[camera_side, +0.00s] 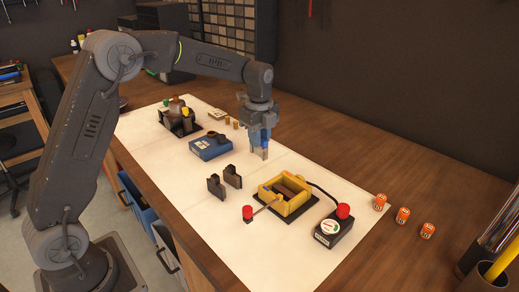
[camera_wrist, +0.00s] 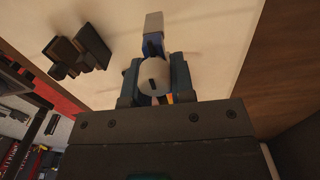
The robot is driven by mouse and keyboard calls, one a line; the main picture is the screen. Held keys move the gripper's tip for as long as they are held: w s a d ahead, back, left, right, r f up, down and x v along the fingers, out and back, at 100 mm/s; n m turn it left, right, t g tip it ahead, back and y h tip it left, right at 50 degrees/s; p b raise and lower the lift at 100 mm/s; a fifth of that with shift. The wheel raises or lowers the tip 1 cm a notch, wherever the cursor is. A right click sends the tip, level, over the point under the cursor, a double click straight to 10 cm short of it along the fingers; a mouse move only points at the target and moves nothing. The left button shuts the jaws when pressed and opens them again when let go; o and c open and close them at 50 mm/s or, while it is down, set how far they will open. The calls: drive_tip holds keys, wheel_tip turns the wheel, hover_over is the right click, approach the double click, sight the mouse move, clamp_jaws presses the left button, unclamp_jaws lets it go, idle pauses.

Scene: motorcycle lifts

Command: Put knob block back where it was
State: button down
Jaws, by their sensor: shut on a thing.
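My gripper (camera_side: 263,150) is above the pale mat, right of the blue box, with its fingers pointing down. In the wrist view, its fingers (camera_wrist: 155,85) are closed on the knob block, a blue piece with a pale round knob (camera_wrist: 153,78) marked by a dark slot. A blue bar with a grey end (camera_wrist: 153,22) sticks out beyond the fingers. In the side view the fingers hide most of the held piece. I cannot tell whether its lower end touches the mat.
A blue box (camera_side: 211,147) with a dark top stands left of my gripper. Two black brackets (camera_side: 233,177) stand in front. A yellow tray (camera_side: 283,204) and a red-button box (camera_side: 334,228) are nearer. The mat (camera_side: 275,172) between is clear.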

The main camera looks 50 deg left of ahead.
sight(260, 156)
drive_tip(key=shift+f, duration=2)
drive_tip(key=c, duration=1)
unclamp_jaws()
drive_tip(key=shift+f, duration=0.15)
drive_tip(key=shift+o, duration=0.2)
